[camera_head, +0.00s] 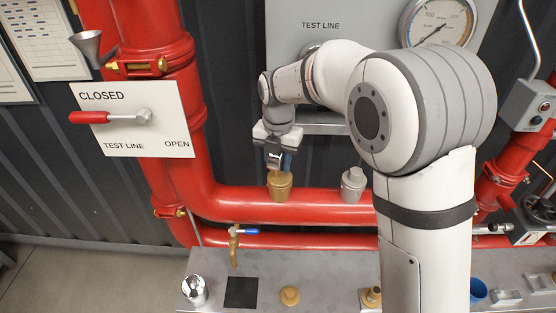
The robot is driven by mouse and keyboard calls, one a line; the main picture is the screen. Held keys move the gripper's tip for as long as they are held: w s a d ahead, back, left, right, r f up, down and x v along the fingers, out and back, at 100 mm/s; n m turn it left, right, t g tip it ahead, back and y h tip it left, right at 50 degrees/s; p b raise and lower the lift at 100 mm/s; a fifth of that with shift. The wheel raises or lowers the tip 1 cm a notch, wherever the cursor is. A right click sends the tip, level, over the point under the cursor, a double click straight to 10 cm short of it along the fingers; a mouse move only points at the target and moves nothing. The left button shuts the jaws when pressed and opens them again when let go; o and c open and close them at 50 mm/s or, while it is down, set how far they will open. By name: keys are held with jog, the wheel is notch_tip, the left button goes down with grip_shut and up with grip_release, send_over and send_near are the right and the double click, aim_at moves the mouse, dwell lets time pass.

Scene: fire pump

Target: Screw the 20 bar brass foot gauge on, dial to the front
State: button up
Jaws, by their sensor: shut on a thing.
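My gripper (274,160) points down just above a brass fitting (280,185) on the upper red pipe. It is shut on a small, mostly hidden thing (287,161); a little blue and brass colour shows beside the fingers. I cannot tell whether this is the brass foot gauge, or whether it touches the fitting. No dial shows at the gripper. A grey fitting (353,184) stands on the same pipe to the right. On the bench (330,268), a brass piece (371,296) stands partly hidden beside my arm, and a round brass piece (289,296) lies left of it.
A silver piece (194,290), a dark square (241,292) and a blue cup (479,290) are on the bench. A large gauge (437,24) and a CLOSED/OPEN lever plate (135,135) flank my arm.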

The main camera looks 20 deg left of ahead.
dwell(0.7)
jog(key=o, duration=0.7)
jog(key=shift+c, duration=0.2)
jog(key=c, duration=0.6)
jog(key=shift+o, duration=0.2)
jog(key=m, duration=0.6)
jog(key=shift+w+d, duration=0.1)
jog(key=shift+w, duration=0.1)
jog(key=shift+m, duration=0.5)
jog(key=m, duration=0.6)
jog(key=shift+d+m, duration=0.15)
jog(key=shift+m, duration=0.15)
jog(key=o, duration=1.6)
jog(key=shift+c, duration=0.2)
